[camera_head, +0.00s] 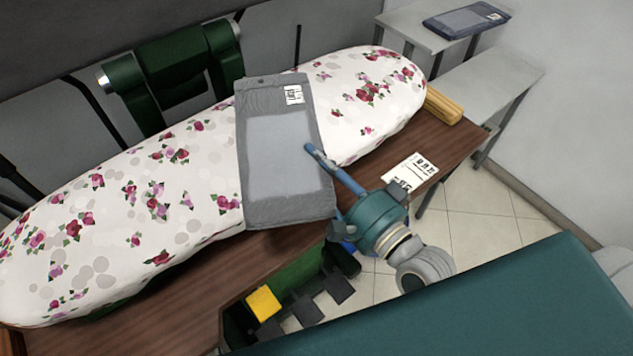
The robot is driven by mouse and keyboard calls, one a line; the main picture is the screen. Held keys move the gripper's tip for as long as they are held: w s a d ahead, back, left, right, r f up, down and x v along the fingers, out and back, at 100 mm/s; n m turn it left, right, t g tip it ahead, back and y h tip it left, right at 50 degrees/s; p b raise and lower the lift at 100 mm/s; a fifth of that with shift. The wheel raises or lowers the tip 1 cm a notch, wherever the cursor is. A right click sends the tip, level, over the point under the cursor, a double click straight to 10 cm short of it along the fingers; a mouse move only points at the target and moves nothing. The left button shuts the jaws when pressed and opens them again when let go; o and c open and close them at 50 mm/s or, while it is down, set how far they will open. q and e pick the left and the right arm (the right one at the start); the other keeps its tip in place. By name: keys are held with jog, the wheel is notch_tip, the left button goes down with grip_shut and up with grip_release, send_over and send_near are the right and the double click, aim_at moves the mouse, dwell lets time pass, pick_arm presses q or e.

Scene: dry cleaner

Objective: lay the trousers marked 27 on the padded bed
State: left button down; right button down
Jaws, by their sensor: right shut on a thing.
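Grey folded trousers (285,150) lie across the middle of the padded bed (160,200), which has a white cover with red and pink flowers. Their near end reaches past the bed's front edge, over the wooden board. A white tag (294,95) is on their far end; I cannot read its number surely. My right gripper (324,190) is shut on the right edge of the trousers near their front end. One blue finger shows on top; the other is mostly hidden. My left gripper is not in view.
A dark folded garment with a white tag (465,20) lies on a grey table at the back right. A green press arm (175,75) stands behind the bed. Pedals, one yellow (263,303), are below.

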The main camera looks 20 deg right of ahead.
notch_tip(320, 180, down, 5)
jog(key=shift+r, duration=0.1)
dwell(0.3)
jog(key=shift+f+b, duration=0.2)
jog(key=shift+b, duration=0.1)
jog(key=c, duration=1.4)
grip_release()
jog(key=shift+f, duration=0.1)
jog(key=shift+c, duration=0.2)
